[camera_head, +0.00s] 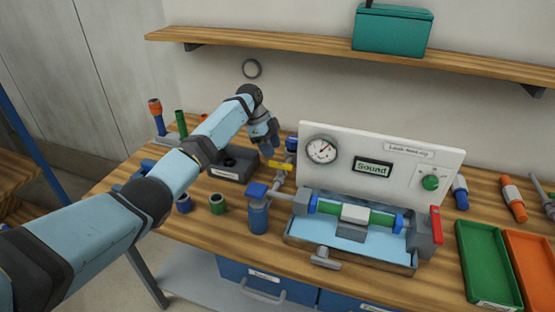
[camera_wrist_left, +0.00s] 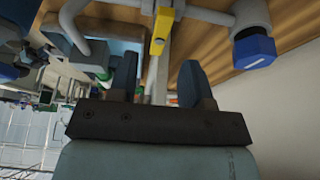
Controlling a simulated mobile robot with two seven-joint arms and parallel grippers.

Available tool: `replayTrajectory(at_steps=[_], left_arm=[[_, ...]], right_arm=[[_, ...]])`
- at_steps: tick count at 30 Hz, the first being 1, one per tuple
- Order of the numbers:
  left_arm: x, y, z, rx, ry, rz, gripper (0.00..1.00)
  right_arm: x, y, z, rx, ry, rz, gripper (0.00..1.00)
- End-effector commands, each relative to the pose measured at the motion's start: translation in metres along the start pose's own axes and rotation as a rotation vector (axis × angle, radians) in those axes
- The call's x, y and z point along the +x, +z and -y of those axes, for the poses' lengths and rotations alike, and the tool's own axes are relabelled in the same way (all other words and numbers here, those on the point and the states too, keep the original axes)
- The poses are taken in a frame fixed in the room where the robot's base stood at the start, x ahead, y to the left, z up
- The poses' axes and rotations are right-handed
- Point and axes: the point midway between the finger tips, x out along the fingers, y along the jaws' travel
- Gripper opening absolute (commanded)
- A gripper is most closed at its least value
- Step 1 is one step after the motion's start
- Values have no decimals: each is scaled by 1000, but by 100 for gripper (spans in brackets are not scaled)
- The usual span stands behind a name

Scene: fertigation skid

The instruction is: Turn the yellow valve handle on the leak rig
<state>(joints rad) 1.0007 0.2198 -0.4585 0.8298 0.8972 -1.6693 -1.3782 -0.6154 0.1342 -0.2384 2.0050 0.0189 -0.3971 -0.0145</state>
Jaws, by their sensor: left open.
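The leak rig has a white panel (camera_head: 380,146) with a round gauge, a display reading "Sound" and a green knob. The yellow valve handle (camera_head: 279,166) is on grey piping at the panel's left. My left gripper (camera_head: 268,149) points down just above and left of the handle. In the left wrist view the yellow handle (camera_wrist_left: 161,33) lies ahead of the gap between the open fingers (camera_wrist_left: 158,76). The fingers look empty, and I cannot tell whether they touch the handle. My right gripper is not in view.
A blue-capped fitting (camera_head: 257,210) stands in front of the handle. A metal tray (camera_head: 300,238) holds a green tube in clamps, with a red lever (camera_head: 436,224) at its right. Green (camera_head: 490,262) and orange (camera_head: 530,262) trays lie right. A shelf (camera_head: 300,45) runs above.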

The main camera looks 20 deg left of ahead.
Motion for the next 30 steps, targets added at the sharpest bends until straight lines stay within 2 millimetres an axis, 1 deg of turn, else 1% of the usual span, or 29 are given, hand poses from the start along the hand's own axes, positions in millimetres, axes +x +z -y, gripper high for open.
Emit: replayTrajectory(at_steps=[1, 3, 9, 13, 21, 23, 24, 27, 30], left_arm=[[12, 0, -1, -1, 4, 0, 45], [24, -1, 0, 0, 3, 0, 45], [48, 0, 0, -1, 1, 1, 45], [54, 0, 0, 0, 1, 1, 45], [55, 0, 0, 0, 0, 1, 45], [55, 0, 0, 0, 0, 1, 31], [55, 0, 0, 0, 0, 1, 22], [55, 0, 0, 0, 0, 1, 0], [55, 0, 0, 0, 0, 1, 0]], right_arm=[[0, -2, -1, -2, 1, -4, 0], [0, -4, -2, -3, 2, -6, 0], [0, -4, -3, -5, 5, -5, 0], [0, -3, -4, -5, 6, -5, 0], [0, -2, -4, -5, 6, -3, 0], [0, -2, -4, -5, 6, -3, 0], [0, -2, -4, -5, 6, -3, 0], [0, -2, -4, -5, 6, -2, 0], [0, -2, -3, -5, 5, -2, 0]])
